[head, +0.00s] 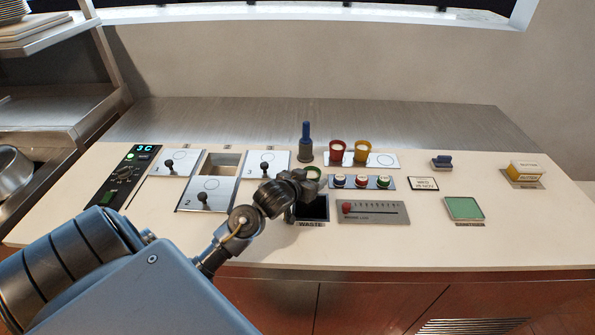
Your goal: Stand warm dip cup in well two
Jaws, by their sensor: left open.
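The lid marked 2 (207,194) sits forward of a rectangular well opening (222,163), which is uncovered and looks empty. A red cup (337,151) and a yellow cup (362,151) stand upright on a pale plate (385,160), whose right-hand circle is bare. A green-rimmed round thing (313,171), perhaps a cup, is partly hidden by my left gripper (309,180). That gripper is open beside it, above the back of the waste opening; whether they touch is unclear. I cannot tell which cup is the warm one. My right gripper is out of view.
Lids 1 (176,162) and 3 (265,164) flank the well. A blue-handled tool (306,143) stands upright behind my left gripper. The waste opening (312,209) and slider panel (372,212) lie in front. The counter's right side has free room around a green pad (464,208).

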